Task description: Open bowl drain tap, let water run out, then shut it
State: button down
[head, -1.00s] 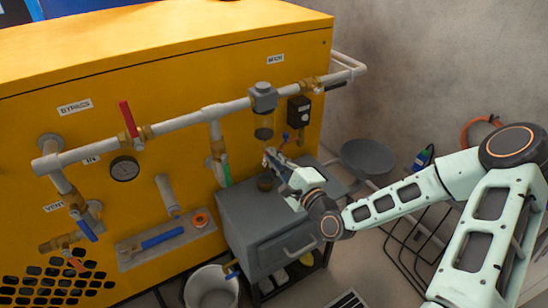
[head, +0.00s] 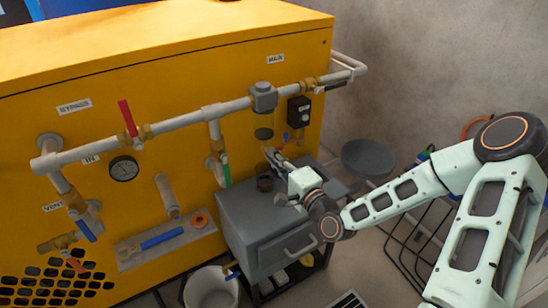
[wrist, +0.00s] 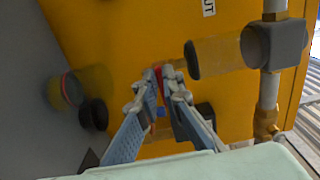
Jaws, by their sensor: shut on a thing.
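The bowl (head: 264,123) hangs under a grey filter head (head: 264,97) on the white pipe; it is clear with a dark bottom. It also shows in the wrist view (wrist: 220,57), lying sideways there. A small red part (wrist: 157,72), which looks like the drain tap, is at the bowl's lower end. My gripper (wrist: 164,76) has its fingertips on either side of this red part and is shut on it. In the head view my gripper (head: 271,153) is just below the bowl, and the tap is too small to read. I cannot tell whether water runs.
A dark-rimmed cup (head: 265,183) stands on the grey cabinet (head: 262,222) below the bowl. A black box (head: 299,111) and a small blue-handled valve (head: 286,136) are close on the right. A white bucket (head: 212,288) stands on the floor.

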jog(key=c, duration=2.1)
grip_release()
jog(key=v, duration=1.2)
jog(key=shift+w, duration=0.1)
